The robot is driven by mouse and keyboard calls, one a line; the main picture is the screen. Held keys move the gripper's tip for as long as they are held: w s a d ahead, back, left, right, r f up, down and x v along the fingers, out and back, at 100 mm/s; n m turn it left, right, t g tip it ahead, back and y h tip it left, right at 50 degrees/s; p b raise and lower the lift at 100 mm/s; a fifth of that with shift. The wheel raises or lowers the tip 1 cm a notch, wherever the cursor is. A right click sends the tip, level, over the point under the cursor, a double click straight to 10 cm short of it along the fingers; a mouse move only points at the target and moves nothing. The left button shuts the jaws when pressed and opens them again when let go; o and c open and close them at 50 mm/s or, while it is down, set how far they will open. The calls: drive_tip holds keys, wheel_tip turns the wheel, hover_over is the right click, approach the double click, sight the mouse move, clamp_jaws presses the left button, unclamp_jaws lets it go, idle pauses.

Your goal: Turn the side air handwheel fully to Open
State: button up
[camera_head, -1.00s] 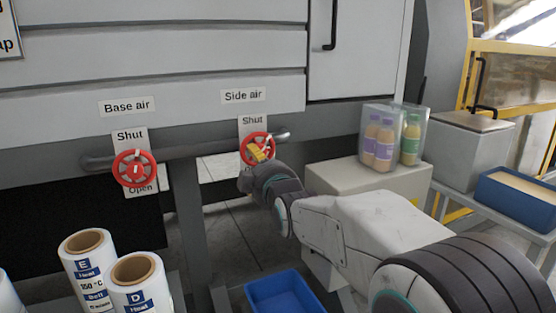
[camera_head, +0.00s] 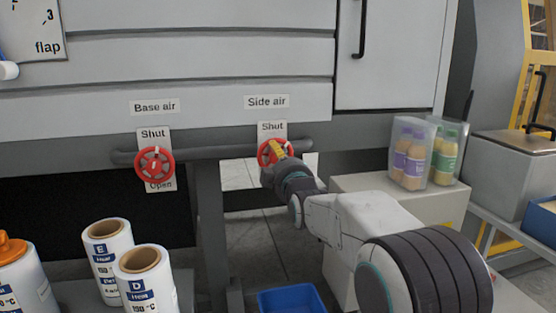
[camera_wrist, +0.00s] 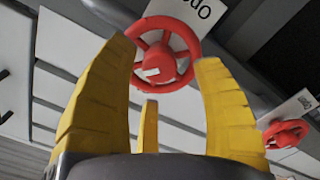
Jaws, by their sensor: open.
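The red side air handwheel (camera_head: 264,156) is on the pipe under the "Side air" label (camera_head: 267,102), below a "Shut" sign (camera_head: 271,128). My gripper (camera_head: 279,148) is in front of it and hides its lower right part. In the wrist view the handwheel (camera_wrist: 191,42) is beyond my open yellow fingers (camera_wrist: 160,78), seen in the gap between them. I cannot tell whether they touch it. Its white mark (camera_wrist: 151,72) is on the side away from the partly visible "Open" sign (camera_wrist: 203,12).
The red base air handwheel (camera_head: 143,165) is to the left on the same pipe (camera_head: 215,153); it also shows in the wrist view (camera_wrist: 287,128). Label rolls (camera_head: 105,240), a blue bin (camera_head: 290,300) and a box with bottles (camera_head: 425,150) stand nearby.

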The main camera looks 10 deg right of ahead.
drive_tip(key=shift+w, duration=0.8)
drive_tip(key=shift+c, duration=0.4)
drive_tip(key=c, duration=1.1)
